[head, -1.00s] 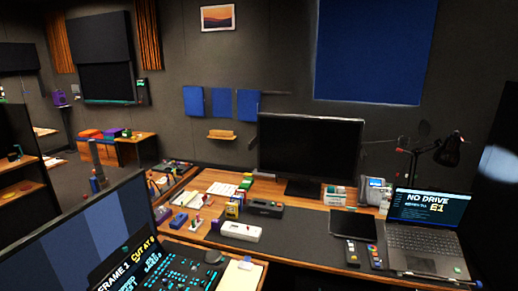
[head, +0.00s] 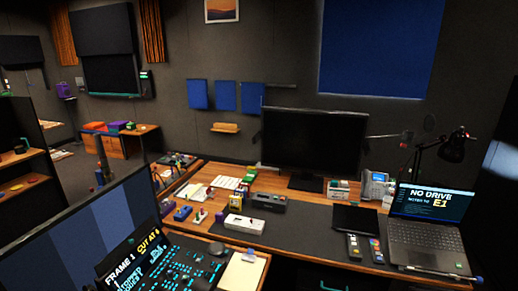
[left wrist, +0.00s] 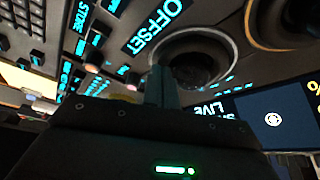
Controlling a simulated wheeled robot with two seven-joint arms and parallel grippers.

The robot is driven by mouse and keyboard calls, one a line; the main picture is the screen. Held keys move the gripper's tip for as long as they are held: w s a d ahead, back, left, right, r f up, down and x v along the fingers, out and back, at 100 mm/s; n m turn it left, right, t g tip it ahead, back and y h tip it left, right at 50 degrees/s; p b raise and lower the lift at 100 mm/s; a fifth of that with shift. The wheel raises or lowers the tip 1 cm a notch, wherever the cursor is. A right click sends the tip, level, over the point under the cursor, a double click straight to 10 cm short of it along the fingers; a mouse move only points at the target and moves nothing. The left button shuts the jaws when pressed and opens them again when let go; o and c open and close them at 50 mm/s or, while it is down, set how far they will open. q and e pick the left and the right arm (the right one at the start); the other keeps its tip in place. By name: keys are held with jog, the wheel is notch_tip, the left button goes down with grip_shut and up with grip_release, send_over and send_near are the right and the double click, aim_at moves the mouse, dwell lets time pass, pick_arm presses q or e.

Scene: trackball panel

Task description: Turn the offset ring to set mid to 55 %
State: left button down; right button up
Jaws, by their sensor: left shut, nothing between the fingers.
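The trackball panel (head: 175,262) with cyan-lit keys is at the lower left in the head view. In the left wrist view the offset ring (left wrist: 228,45) is a dark round rim around a dark ball (left wrist: 195,68), beside the lit word OFFSET (left wrist: 157,27). My left gripper (left wrist: 161,76) is shut and empty, its fingertips over the near-left part of the ring. I cannot tell whether they touch it. A panel screen (left wrist: 272,120) is right of the ring, cut off; no mid value is readable. My right gripper is in neither view.
A second ring (left wrist: 262,32) is at the upper right of the left wrist view, and small knobs and keys (left wrist: 95,68) lie to the left. In the head view a large monitor (head: 75,240) stands left of the panel and a clipboard (head: 243,270) lies right of it.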

pick_arm(q)
jog(key=shift+f, duration=0.25)
dwell(0.5)
jog(key=shift+s, duration=0.15)
jog(key=shift+s+r+m+h+b, duration=0.1)
jog(key=shift+s+m+h+b, duration=0.1)
jog(key=shift+m, duration=0.3)
jog(key=shift+s+m+h+b, duration=0.1)
jog(key=shift+m+h, duration=0.1)
jog(key=shift+m, duration=0.3)
jog(key=shift+s+m, duration=0.15)
jog(key=shift+m, duration=0.35)
jog(key=shift+s+m+h, duration=0.25)
jog(key=shift+m+h, duration=0.15)
jog(key=shift+m, duration=0.1)
